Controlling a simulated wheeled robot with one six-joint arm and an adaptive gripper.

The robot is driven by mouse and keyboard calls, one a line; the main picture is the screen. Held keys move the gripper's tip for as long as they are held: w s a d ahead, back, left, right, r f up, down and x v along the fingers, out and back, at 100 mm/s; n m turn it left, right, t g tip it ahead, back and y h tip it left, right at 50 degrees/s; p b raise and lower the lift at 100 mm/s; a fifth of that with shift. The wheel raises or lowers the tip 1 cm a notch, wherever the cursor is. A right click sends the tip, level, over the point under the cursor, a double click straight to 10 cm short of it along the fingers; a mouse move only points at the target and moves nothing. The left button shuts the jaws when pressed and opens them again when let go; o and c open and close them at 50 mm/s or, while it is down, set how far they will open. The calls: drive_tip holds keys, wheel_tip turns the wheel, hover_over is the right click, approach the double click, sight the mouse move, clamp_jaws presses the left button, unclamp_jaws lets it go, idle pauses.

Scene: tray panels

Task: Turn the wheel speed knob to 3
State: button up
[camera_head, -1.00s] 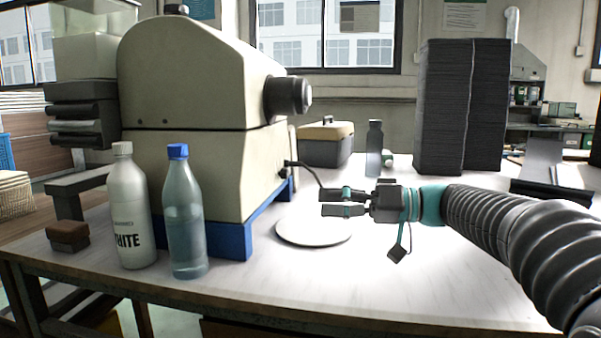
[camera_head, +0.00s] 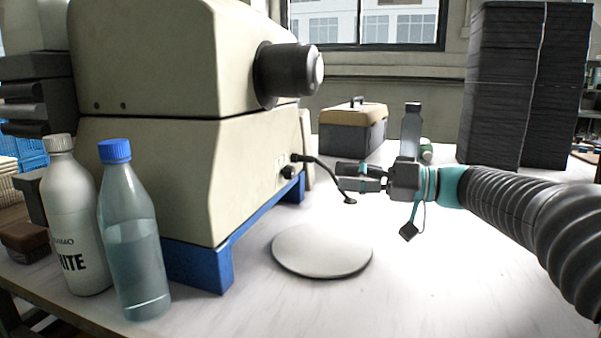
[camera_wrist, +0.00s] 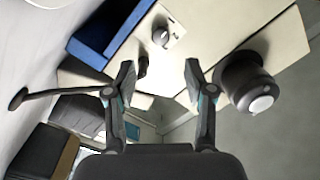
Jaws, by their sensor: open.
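The beige machine (camera_head: 160,165) stands on a blue base at the left of the table. A small dark knob (camera_head: 288,172) sits low on its right-hand face; in the wrist view the knob (camera_wrist: 162,38) shows on a light plate, with its setting too small to read. My gripper (camera_head: 342,177) is open and empty, to the right of the knob and apart from it. In the wrist view my gripper's spread fingers (camera_wrist: 160,70) point toward the machine face, with the knob beyond the gap between the tips.
A thin black curved lead (camera_head: 330,175) sticks out beside the knob, close to my fingers. A large dark cylinder (camera_head: 288,72) juts out above. A round pale plate (camera_head: 321,250) lies in front. Two bottles (camera_head: 132,235) stand at the left, a toolbox (camera_head: 352,128) behind.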

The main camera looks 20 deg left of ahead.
sight(294, 173)
drive_tip(key=a, duration=0.3)
drive_tip(key=s+a, duration=0.1)
drive_tip(key=a, duration=0.5)
drive_tip(key=shift+s+a+p, duration=0.25)
drive_tip(key=shift+s+p, duration=0.05)
clamp_jaws()
